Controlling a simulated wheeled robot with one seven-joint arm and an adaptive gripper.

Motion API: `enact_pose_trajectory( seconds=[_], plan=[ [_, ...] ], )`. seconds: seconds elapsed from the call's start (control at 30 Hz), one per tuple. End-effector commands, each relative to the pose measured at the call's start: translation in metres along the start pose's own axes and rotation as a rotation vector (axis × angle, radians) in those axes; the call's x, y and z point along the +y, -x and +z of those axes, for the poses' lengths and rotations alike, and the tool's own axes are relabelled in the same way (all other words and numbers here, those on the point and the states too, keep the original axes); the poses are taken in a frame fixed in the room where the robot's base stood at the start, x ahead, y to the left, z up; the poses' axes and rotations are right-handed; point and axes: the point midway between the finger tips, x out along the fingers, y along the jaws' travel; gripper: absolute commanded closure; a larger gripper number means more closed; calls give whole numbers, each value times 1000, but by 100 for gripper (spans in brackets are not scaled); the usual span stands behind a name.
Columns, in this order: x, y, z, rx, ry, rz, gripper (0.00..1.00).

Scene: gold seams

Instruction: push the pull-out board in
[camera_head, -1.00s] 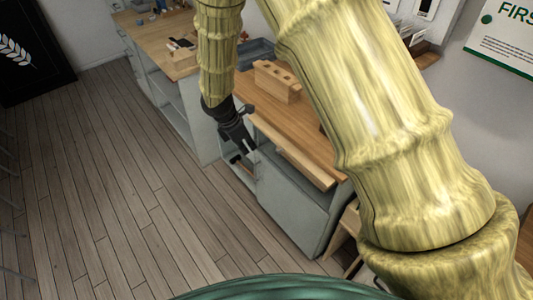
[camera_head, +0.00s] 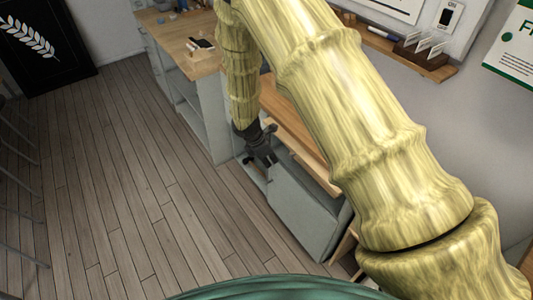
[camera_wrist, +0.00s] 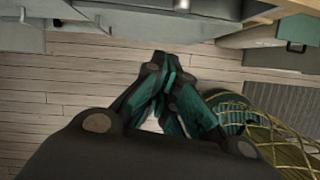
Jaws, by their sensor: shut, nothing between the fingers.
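The pull-out board (camera_head: 319,174) is a pale wooden strip along the front edge of the wood-topped grey cabinet, in the head view. My arm hides part of it, so how far it stands out is hard to tell. My gripper (camera_head: 268,158) points down in front of the cabinet, near the board's far left end; I cannot tell whether it touches. In the wrist view my gripper (camera_wrist: 164,62) is shut and empty, its fingertips together over the floor, with cabinet parts along the top of the picture.
The grey cabinet door (camera_head: 303,212) is below the board. Another wood-topped counter (camera_head: 185,45) with small items stands farther back. A wall shelf (camera_head: 410,52) is at the upper right.

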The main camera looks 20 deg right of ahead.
Motion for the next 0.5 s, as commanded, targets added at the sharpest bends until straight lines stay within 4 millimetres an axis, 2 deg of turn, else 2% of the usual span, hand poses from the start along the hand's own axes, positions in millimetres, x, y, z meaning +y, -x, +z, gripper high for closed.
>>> enact_pose_trajectory(
  seconds=[0.23, 0.5],
  plan=[
    [-1, -12, 26, 0, -1, -1, 100],
    [0, -19, 37, 0, 0, 0, 100]
  ],
)
